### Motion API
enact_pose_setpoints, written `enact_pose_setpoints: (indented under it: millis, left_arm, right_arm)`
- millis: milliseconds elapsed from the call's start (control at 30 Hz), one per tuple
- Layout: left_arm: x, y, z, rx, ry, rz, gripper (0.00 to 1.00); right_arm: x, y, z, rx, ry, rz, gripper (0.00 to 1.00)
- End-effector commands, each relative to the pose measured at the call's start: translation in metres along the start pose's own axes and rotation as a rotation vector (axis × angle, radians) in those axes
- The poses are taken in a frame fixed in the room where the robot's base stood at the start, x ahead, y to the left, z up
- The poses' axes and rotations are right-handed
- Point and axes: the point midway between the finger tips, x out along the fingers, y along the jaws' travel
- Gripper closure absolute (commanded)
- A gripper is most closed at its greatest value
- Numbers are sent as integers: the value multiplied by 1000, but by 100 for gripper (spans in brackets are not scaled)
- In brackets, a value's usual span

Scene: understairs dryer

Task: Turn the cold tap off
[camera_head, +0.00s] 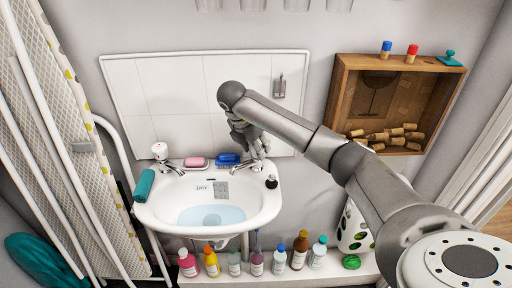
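A white washbasin (160,212) with pale blue water (212,215) in its bowl stands against the tiled splashback. One tap (160,153) with a white top is at its back left. A second tap (240,172) is at its back right, with its spout over the bowl and its top mostly hidden by my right gripper (261,156). I cannot read a hot or cold mark on either tap. My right gripper points down at the right tap's top. Contact and finger opening are unclear at this size. My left gripper is not in view.
A pink soap (196,162) and a blue brush (227,159) lie between the taps. A small dark bottle (271,182) stands on the right rim. A teal roll (144,185) is on the left rim. Several bottles (256,263) stand below. A wooden box (341,100) hangs at right.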

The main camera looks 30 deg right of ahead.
Motion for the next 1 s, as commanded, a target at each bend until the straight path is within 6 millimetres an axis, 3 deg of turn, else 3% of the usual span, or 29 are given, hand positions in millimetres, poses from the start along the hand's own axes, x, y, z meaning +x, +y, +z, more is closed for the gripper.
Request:
enact_pose_setpoints:
  millis: [667, 700, 867, 1000]
  left_arm:
    - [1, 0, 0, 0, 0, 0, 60]
    - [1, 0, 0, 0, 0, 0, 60]
    - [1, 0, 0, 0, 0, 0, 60]
    - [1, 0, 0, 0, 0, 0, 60]
  right_arm:
    - [-1, 1, 1, 63, -1, -22, 81]
    - [-1, 1, 1, 63, -1, -22, 55]
    - [-1, 1, 1, 61, -1, -22, 35]
    - [-1, 1, 1, 61, -1, -21, 35]
